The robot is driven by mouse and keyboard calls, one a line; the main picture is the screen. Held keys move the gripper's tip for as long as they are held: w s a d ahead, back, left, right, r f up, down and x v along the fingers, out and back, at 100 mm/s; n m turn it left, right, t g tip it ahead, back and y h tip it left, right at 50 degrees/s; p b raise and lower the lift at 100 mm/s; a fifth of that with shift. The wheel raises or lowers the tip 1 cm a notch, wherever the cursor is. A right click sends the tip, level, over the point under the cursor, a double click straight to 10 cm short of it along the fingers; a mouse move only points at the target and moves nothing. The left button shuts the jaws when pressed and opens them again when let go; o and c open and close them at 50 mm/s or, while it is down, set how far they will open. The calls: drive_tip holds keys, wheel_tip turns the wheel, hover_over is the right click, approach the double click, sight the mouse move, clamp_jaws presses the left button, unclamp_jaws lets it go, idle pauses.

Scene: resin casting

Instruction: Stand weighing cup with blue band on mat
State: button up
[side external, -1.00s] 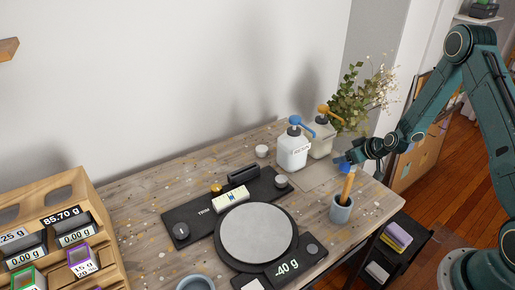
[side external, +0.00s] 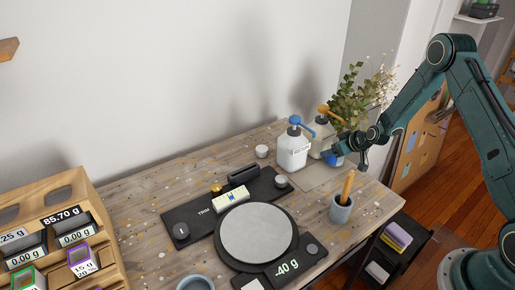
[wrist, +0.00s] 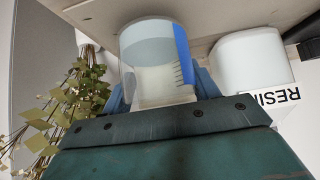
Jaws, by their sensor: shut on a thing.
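The weighing cup with blue band (wrist: 150,62) is a translucent cup with a blue strip and scale marks, seen close in the wrist view. My gripper (wrist: 160,98) is shut on it, with a blue finger on each side. In the side view, my gripper (side external: 339,161) is at the right end of the mat, beside the pump bottles; the cup is hard to make out there.
A white pump bottle with blue nozzle (side external: 292,152) and one with an orange nozzle (side external: 318,138) stand close behind. A grey pot with a wooden-handled tool (side external: 341,212) stands in front. The scale (side external: 258,234) is to the left, and a plant (side external: 362,95) is behind.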

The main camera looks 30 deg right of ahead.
drive_tip(key=shift+f, duration=0.25)
drive_tip(key=shift+f, duration=0.1)
drive_tip(key=o, duration=1.1)
drive_tip(key=shift+s+r, duration=0.45)
drive_tip(key=shift+r, duration=0.15)
drive_tip(key=v, duration=1)
drive_tip(key=shift+s+r, duration=0.2)
drive_tip(key=shift+s, duration=0.05)
